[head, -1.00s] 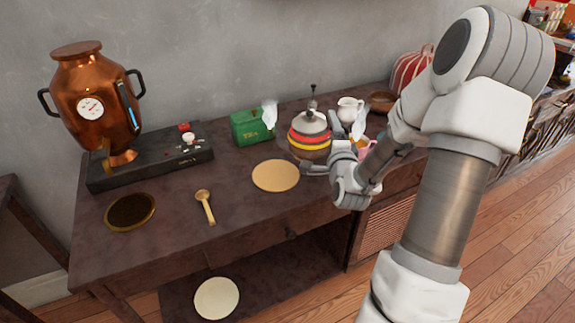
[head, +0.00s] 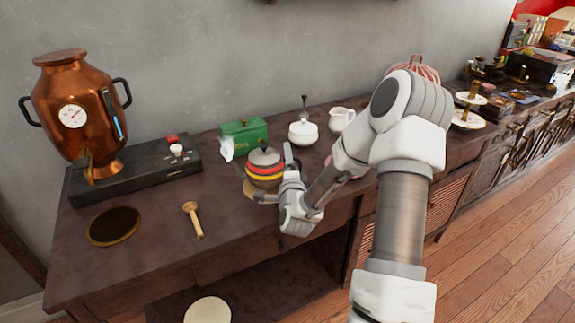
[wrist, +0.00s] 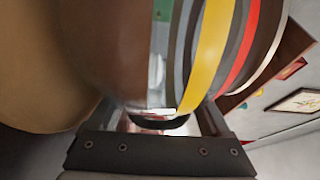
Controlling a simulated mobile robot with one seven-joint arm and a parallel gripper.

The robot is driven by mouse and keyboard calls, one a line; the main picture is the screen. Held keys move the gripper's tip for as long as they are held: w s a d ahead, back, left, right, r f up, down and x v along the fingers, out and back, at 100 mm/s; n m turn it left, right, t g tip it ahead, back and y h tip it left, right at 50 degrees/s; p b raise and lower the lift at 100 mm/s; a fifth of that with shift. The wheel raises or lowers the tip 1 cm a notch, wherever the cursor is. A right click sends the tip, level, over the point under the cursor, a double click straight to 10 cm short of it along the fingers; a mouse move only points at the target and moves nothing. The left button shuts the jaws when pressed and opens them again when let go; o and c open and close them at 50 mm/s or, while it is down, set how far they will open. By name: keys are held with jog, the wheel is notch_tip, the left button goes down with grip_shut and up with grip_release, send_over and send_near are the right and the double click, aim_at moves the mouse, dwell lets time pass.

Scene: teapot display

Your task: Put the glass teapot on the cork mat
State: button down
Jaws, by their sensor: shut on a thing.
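The glass teapot (head: 265,167) has a brownish body with red and yellow bands, a grey lid and a clear spout on its left. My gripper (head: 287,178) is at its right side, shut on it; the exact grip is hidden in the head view. The teapot is over the tan cork mat (head: 258,197), of which only a front sliver shows. In the wrist view the banded teapot (wrist: 215,50) fills the middle, close to the palm, with the mat (wrist: 35,70) at left. I cannot tell whether the teapot's base touches the mat.
A green tea box (head: 245,133) stands behind the teapot, with a white lidded pot (head: 303,132) and a white jug (head: 341,119) to its right. A wooden spoon (head: 193,218), a dark round plate (head: 114,226) and a copper samovar (head: 75,110) are left.

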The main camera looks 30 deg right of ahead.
jog(key=shift+r, duration=0.1)
jog(key=shift+c, duration=0.5)
grip_release()
jog(key=shift+f, duration=0.25)
jog(key=shift+r, duration=0.2)
jog(key=p+v, duration=0.2)
jog(key=v, duration=0.8)
jog(key=shift+s+r+p, duration=0.1)
jog(key=shift+r+p, duration=0.05)
jog(key=shift+p, duration=0.15)
jog(key=shift+f+p+v, duration=0.2)
jog(key=shift+p+v, duration=0.35)
jog(key=shift+v, duration=0.35)
